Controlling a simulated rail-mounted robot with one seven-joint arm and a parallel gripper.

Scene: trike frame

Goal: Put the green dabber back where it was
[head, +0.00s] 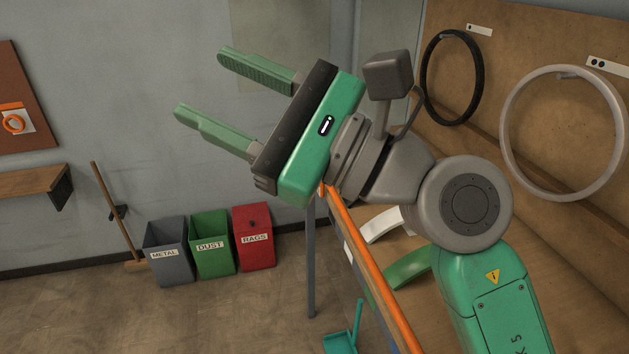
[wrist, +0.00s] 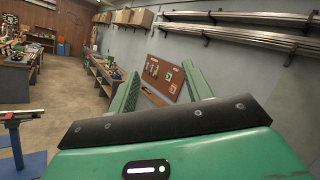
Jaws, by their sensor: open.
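My gripper (head: 200,84) is raised in the air and points to the upper left in the head view. Its two green fingers are wide apart with nothing between them. They also show in the wrist view (wrist: 163,72), pointing toward the far wall. I cannot make out a green dabber in either view. A green curved piece (head: 408,268) lies on the brown board behind the orange tube, partly hidden; I cannot tell what it is.
An orange tube (head: 370,265) runs below my arm. A black hoop (head: 428,83) and a pale hoop (head: 507,130) hang on the brown board (head: 540,45). Grey, green (head: 211,262) and red bins stand by the wall. The wrist view shows distant workbenches (wrist: 24,92) and wall racks.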

